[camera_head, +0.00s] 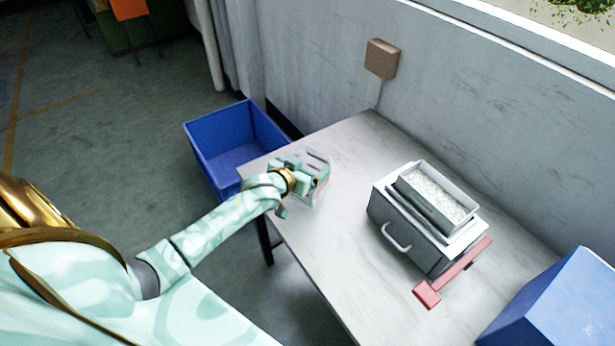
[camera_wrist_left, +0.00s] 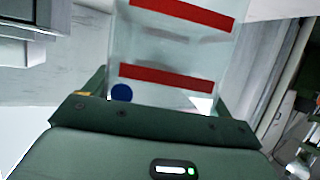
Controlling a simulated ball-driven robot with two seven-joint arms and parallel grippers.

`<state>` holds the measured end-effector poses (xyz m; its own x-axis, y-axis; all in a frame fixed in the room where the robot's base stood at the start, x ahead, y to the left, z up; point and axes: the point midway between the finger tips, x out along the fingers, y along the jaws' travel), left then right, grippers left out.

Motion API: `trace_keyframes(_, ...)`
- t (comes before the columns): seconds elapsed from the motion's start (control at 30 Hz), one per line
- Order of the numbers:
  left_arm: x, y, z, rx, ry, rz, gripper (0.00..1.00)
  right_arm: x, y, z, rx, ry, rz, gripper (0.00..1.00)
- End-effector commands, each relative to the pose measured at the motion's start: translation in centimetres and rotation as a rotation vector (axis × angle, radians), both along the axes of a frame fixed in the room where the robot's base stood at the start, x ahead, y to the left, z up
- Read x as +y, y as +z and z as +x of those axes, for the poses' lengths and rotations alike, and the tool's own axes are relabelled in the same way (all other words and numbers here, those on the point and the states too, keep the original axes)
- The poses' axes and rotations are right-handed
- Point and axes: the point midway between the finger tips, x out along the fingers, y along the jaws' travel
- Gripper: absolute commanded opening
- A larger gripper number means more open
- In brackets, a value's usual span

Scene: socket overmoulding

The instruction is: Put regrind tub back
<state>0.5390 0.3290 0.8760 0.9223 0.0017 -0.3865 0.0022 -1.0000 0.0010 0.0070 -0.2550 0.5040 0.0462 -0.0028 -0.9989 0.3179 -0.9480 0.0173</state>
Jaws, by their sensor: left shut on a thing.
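A clear tub with red bands, seemingly the regrind tub (camera_head: 321,168), is at the table's left end in the head view. My left gripper (camera_head: 305,184) is shut on it. In the left wrist view the tub (camera_wrist_left: 180,48) stands between the fingers, with two red bands and a blue dot on its see-through wall. I see no contents in it. The gripper hides part of the tub in the head view. I cannot tell whether its base touches the table. My right gripper is not in view.
The pale table (camera_head: 330,265) is clear in its middle. A grey machine (camera_head: 405,232) with a tray of white granules (camera_head: 437,188) on top and a red lever (camera_head: 452,273) stands right. A blue box (camera_head: 555,305) is at the near right. A blue bin (camera_head: 222,160) is beyond the left edge.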

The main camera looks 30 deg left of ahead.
Motion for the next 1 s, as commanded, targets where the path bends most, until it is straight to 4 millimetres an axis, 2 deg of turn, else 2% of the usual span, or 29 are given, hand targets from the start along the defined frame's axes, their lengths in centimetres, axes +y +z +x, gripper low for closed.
trace_keyframes(0.1, 0.6, -1.1, 0.6, 0.001, 0.001, 0.003, 0.35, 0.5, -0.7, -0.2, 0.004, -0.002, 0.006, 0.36)
trace_keyframes(0.27, 0.5, -4.0, 0.6, 0.003, 0.0, -0.001, 0.35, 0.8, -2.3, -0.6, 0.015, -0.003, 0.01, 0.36)
trace_keyframes(0.63, 0.5, -4.2, 0.6, 0.001, 0.0, 0.0, 0.35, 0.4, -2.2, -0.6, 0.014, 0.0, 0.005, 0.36)
trace_keyframes(0.67, 0.5, -4.2, 0.5, 0.001, 0.0, 0.001, 0.86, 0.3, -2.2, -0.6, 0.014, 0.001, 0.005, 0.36)
trace_keyframes(0.7, 0.5, -4.2, 0.5, 0.001, 0.0, 0.001, 0.97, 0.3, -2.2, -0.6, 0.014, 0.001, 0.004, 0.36)
trace_keyframes(0.73, 0.5, -4.2, 0.5, 0.001, 0.0, 0.001, 1.0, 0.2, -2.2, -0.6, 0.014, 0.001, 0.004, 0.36)
trace_keyframes(1.0, 0.5, -3.7, 0.6, -0.001, 0.0, 0.001, 1.0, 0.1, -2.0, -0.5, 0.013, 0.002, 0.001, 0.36)
